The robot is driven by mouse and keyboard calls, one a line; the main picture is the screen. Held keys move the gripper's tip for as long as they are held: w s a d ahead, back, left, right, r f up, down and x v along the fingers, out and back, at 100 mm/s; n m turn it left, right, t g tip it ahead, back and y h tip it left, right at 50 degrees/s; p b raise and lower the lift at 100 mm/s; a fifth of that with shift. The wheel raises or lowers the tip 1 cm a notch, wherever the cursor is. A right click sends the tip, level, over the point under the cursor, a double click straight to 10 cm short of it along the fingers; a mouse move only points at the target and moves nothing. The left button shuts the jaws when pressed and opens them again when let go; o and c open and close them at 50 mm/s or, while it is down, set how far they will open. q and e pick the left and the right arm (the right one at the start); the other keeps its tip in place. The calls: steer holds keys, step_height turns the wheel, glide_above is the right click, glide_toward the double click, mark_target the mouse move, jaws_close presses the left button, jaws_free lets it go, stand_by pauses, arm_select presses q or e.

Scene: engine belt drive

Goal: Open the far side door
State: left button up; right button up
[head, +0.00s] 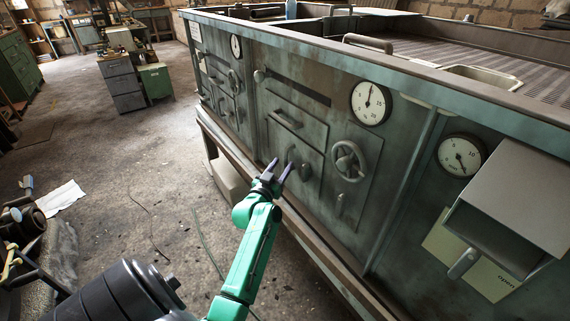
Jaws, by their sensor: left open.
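The long green-grey machine (400,150) has panels along its side. The farther side door (222,103) is a small, seemingly closed panel toward the left end, with a handwheel (234,82) beside it. A nearer door panel (292,137) has a bar handle (286,119) and looks shut. My right gripper is not in view.
A larger handwheel (349,161) and round gauges (370,103) sit right of the nearer panel. A grey box (520,195) juts out at the right. A low ledge (245,164) runs along the machine's base. Open concrete floor (120,180) lies to the left.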

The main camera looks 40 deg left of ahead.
arm_select(q)
steer(key=shift+x, duration=1.15)
jaws_close()
stand_by(0.5)
